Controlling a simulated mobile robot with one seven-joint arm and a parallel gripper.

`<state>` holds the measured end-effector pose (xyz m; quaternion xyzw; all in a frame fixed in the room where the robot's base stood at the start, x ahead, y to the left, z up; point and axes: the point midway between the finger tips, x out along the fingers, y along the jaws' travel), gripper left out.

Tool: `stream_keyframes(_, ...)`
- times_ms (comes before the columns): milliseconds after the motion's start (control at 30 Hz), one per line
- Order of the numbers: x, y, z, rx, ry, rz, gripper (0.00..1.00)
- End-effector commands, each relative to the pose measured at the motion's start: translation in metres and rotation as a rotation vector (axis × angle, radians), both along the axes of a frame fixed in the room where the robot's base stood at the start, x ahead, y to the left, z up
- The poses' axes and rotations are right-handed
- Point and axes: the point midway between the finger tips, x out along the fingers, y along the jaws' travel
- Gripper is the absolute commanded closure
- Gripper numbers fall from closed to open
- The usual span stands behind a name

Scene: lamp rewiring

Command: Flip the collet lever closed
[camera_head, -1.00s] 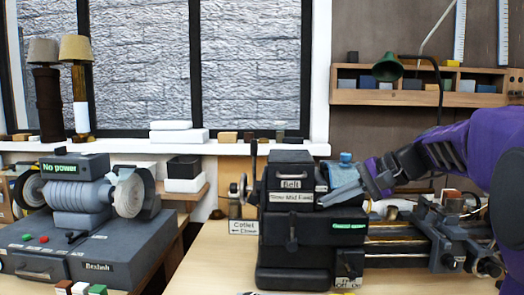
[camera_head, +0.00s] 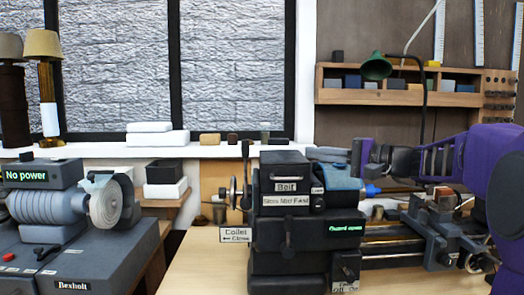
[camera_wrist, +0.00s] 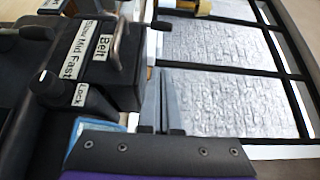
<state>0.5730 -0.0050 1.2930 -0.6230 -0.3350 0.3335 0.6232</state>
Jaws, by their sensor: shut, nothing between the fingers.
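The collet lever (camera_head: 245,160) is a dark upright lever at the left end of the dark lathe headstock (camera_head: 290,240). It stands above the round metal spindle end (camera_head: 233,193). A sign (camera_head: 235,235) reading "Collet ← Close" is below it. My gripper (camera_head: 315,154) is shut and empty. It is above and behind the headstock's right part, fingers pointing left, apart from the lever. In the wrist view, my gripper's thin fingers (camera_wrist: 161,95) lie together beside the headstock (camera_wrist: 100,70). I cannot clearly make out the lever there.
A green lamp (camera_head: 376,67) stands behind. A grinder marked "No power" (camera_head: 50,205) is at left.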

Motion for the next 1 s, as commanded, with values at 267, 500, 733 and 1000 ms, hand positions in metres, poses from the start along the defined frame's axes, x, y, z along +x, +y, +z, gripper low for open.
stream_keyframes(267, 0.006, 0.011, 0.000, -0.001, 0.001, 0.004, 1.00)
stream_keyframes(500, 0.032, 0.050, 0.000, 0.001, 0.001, 0.006, 1.00)
stream_keyframes(733, 0.056, 0.090, 0.000, 0.000, 0.001, 0.005, 1.00)
stream_keyframes(1000, 0.048, 0.120, 0.000, -0.001, 0.002, 0.003, 1.00)
